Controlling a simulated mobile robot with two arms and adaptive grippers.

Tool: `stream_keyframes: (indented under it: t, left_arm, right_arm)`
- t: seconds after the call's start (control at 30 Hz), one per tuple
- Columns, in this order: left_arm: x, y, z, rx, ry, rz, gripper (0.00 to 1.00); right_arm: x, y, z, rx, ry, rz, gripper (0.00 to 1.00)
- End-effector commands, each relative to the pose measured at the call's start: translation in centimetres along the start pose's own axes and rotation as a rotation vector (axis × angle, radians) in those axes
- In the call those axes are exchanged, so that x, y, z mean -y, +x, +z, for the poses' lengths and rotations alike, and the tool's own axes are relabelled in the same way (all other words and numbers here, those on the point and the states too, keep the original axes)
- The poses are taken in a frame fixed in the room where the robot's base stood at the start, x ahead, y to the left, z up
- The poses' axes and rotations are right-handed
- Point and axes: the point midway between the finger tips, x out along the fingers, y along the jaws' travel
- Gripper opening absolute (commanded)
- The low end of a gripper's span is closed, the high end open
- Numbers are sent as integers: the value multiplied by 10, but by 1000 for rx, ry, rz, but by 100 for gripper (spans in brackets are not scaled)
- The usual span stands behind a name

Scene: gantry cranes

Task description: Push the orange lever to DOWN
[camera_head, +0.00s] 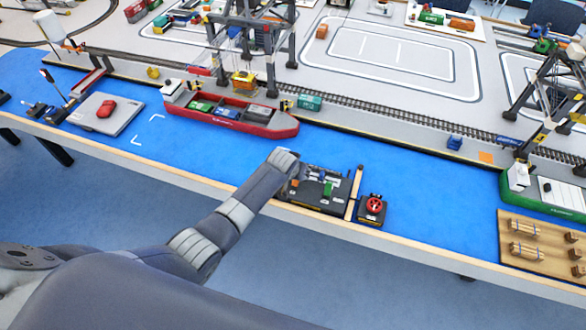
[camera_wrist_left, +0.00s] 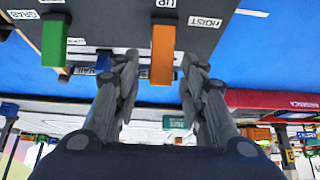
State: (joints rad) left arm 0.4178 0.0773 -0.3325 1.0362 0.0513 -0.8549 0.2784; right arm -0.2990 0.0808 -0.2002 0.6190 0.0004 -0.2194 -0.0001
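The orange lever (camera_wrist_left: 163,52) stands out from a dark control panel (camera_wrist_left: 115,22) in the left wrist view, which shows the labels upside down. An "UP" label and a "HOIST" label are near it. My left gripper (camera_wrist_left: 160,60) is open, with one finger on each side of the orange lever. I cannot tell whether a finger touches it. A green lever (camera_wrist_left: 55,40) by the "GRAB" label is to the left. A blue lever (camera_wrist_left: 104,62) is partly hidden by a finger. In the head view, my left arm reaches the panel (camera_head: 318,201) and partly hides it.
A small box with a red wheel (camera_head: 374,205) stands right of the panel, past a wooden strip (camera_head: 354,192). A red ship model (camera_head: 235,115) lies behind on the blue table (camera_head: 420,200). A wooden board with cargo (camera_head: 515,230) is at the far right.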

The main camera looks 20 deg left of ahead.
Motion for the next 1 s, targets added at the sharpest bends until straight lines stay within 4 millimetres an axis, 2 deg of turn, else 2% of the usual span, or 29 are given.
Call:
stream_keyframes:
  t: [0.7,1.0]
  left_arm:
    - [0,-96,0,-2,0,0,38]
    - [0,-109,0,0,0,-1,38]
  right_arm:
    - [1,0,0,0,0,-1,38]
    - [1,0,0,0,0,-1,38]
